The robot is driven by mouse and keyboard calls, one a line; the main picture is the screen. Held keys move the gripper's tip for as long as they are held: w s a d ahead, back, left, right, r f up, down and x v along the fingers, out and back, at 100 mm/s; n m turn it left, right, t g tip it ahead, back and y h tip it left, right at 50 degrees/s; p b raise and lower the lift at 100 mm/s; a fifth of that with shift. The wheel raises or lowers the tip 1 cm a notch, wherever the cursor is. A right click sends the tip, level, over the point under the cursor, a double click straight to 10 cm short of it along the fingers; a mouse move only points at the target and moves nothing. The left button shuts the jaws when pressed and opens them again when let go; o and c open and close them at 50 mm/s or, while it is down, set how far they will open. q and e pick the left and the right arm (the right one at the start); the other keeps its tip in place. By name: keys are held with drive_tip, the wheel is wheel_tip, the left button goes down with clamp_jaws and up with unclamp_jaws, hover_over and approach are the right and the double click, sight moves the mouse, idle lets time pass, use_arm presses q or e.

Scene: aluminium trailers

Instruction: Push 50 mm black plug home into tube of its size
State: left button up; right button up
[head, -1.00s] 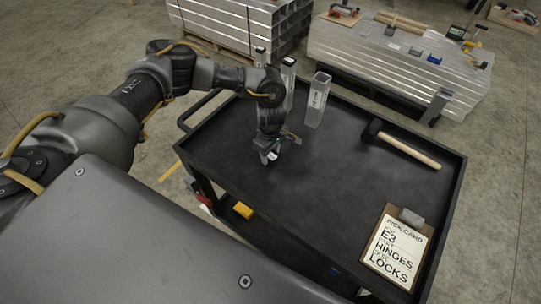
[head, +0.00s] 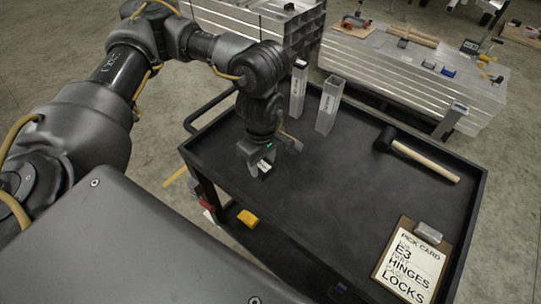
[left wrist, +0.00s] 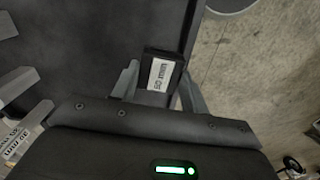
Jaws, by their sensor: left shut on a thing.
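My left gripper (head: 264,168) is shut on a small black plug (left wrist: 160,75) with a white label that seems to read 50 mm. It holds the plug above the near left part of the cart's black top, and the plug also shows below the fingers in the head view (head: 265,174). Two upright square aluminium tubes stand at the cart's back: a labelled, open-topped one (head: 328,108) and one to its left with a dark top (head: 298,92). The plug is apart from both. Tube parts show at the left wrist view's left edge (left wrist: 18,135). My right gripper is out of view.
The black cart (head: 330,190) has a raised rim. A mallet (head: 420,155) lies at its right, and a pick-card clipboard (head: 410,262) at its front right. The middle of the top is clear. Stacked aluminium profiles (head: 420,75) stand behind.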

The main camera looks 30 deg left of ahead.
sight(263, 176)
use_arm(q)
drive_tip(key=shift+s+d+r, duration=0.1)
drive_tip(key=shift+s+r, duration=0.25)
drive_tip(key=shift+s, duration=0.45)
drive_tip(key=shift+s+d+r, duration=0.1)
drive_tip(key=shift+s+r, duration=0.25)
drive_tip(key=shift+s, duration=0.4)
drive_tip(key=m, duration=0.5)
drive_tip(key=d+f+m, duration=0.1)
drive_tip(key=m, duration=0.4)
drive_tip(key=f+m, duration=0.1)
drive_tip(key=m, duration=0.4)
drive_tip(key=shift+w+d, duration=0.1)
drive_tip(key=shift+d, duration=0.05)
drive_tip(key=shift+d+m, duration=0.1)
drive_tip(key=shift+m, duration=0.2)
